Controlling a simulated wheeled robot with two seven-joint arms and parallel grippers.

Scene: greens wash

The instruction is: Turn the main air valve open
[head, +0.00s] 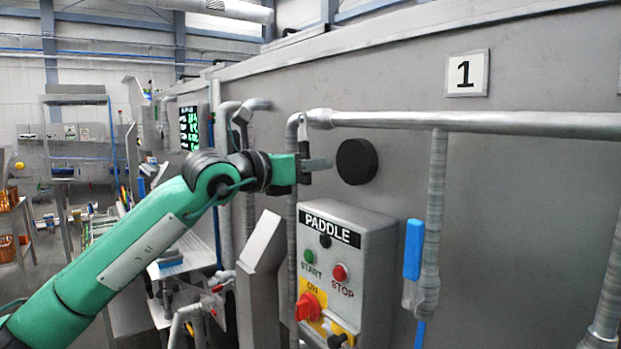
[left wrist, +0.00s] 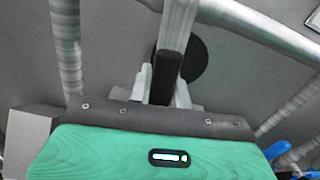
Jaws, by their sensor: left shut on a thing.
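The main air valve's lever hangs down from the pipe at the upper left of the grey wall, and its dark grip (left wrist: 168,70) shows in the left wrist view. My left gripper (head: 318,164) is at the lever, to the left of a black round disc (head: 357,161) on the wall. In the left wrist view, its two fingers (left wrist: 163,85) stand on either side of the black grip, shut on it. The valve body is partly hidden by pipe and gripper. My right gripper is not in view.
A PADDLE control box (head: 347,265) with green, red and orange-red controls stands below my gripper. A horizontal pipe (head: 480,122) runs above, with a vertical pipe and blue handle (head: 413,249) at right. A slanted grey panel (head: 262,245) stands left of the box.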

